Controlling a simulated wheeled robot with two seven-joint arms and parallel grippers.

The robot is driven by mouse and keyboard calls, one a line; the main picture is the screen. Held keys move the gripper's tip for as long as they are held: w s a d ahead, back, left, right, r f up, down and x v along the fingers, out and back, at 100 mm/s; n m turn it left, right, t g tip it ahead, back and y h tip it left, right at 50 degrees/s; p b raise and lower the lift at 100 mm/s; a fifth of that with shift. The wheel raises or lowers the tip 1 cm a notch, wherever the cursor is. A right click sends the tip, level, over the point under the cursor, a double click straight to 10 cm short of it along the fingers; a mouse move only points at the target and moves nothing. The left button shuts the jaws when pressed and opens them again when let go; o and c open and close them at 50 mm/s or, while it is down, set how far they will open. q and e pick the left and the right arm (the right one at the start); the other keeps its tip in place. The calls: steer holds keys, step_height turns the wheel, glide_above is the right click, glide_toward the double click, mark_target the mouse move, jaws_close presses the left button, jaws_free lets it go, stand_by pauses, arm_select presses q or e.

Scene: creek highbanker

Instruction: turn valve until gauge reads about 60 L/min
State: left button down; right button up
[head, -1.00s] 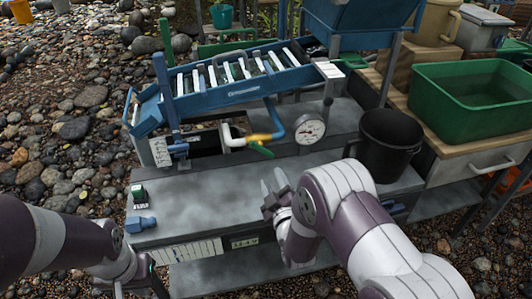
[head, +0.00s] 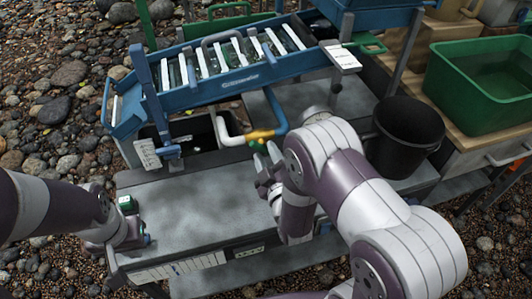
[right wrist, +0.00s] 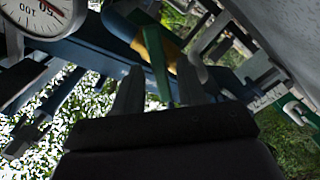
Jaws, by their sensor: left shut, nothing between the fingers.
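The valve has a yellow body (head: 260,135) on the pipe between the white elbow and the blue hose, with a green lever (head: 275,152). My right gripper (head: 262,165) is at the lever. In the right wrist view its fingers (right wrist: 158,88) are apart, with the green lever (right wrist: 157,60) ahead and between them; contact is unclear. The round white gauge (head: 316,113) is mostly hidden by my right arm in the head view. The gauge dial (right wrist: 35,15) is cut off in the right wrist view, and its reading is unclear. My left gripper (head: 116,258) is shut and empty at the bench's front-left corner.
The blue sluice (head: 220,80) with white riffles stands behind the valve. A black bucket (head: 405,135) is right of my right arm, and a green tub (head: 480,85) is beyond it. A small green item (head: 127,204) sits by my left wrist. The grey bench top (head: 200,205) is mostly clear.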

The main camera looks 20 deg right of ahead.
jaws_close()
steer(key=shift+n+p, duration=0.4)
steer(key=shift+n, duration=0.7)
steer(key=n, duration=0.2)
steer(key=shift+n, duration=0.3)
steer(key=shift+o, duration=0.9)
jaws_free()
steer(key=shift+f, duration=0.1)
